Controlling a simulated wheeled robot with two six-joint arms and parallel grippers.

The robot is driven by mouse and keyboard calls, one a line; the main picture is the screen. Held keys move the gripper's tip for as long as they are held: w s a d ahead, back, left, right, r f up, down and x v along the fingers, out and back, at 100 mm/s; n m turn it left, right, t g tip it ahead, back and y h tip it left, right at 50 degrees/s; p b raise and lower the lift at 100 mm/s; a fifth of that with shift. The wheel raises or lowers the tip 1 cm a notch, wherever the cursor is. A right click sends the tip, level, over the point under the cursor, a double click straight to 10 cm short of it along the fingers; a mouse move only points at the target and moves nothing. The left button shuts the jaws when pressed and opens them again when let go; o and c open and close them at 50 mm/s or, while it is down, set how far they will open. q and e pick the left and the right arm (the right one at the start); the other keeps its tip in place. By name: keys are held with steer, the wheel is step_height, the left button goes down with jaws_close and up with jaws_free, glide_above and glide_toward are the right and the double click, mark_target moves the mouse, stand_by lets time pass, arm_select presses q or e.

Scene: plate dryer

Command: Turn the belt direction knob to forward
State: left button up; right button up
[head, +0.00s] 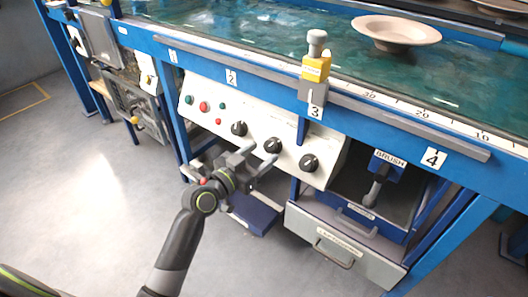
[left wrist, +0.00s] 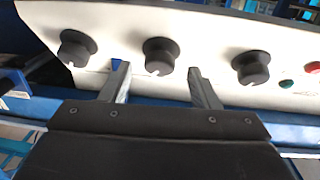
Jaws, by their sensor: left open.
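A white control panel (head: 215,113) under the table edge carries three black knobs in a row: a left knob (head: 239,128), a middle knob (head: 272,145) and a right knob (head: 309,162). No readable label shows which one is the belt direction knob. My left gripper (head: 258,158) is open and empty in front of the panel, close to the middle knob. In the left wrist view the middle knob (left wrist: 158,55) lies beyond and between the two fingertips, with no visible contact. A light notch shows at its lower edge. My right gripper is not in view.
Green and red buttons (head: 204,106) sit left of the knobs. A yellow and grey clamp-like part (head: 315,75) stands on the blue table edge (head: 260,85). A plate (head: 396,32) lies on the green belt. Drawers (head: 340,240) stand below right. The floor at left is clear.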

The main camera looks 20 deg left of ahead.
arm_select(q)
steer(key=shift+x, duration=1.05)
steer(key=c, duration=1)
steer(key=shift+o, duration=0.2)
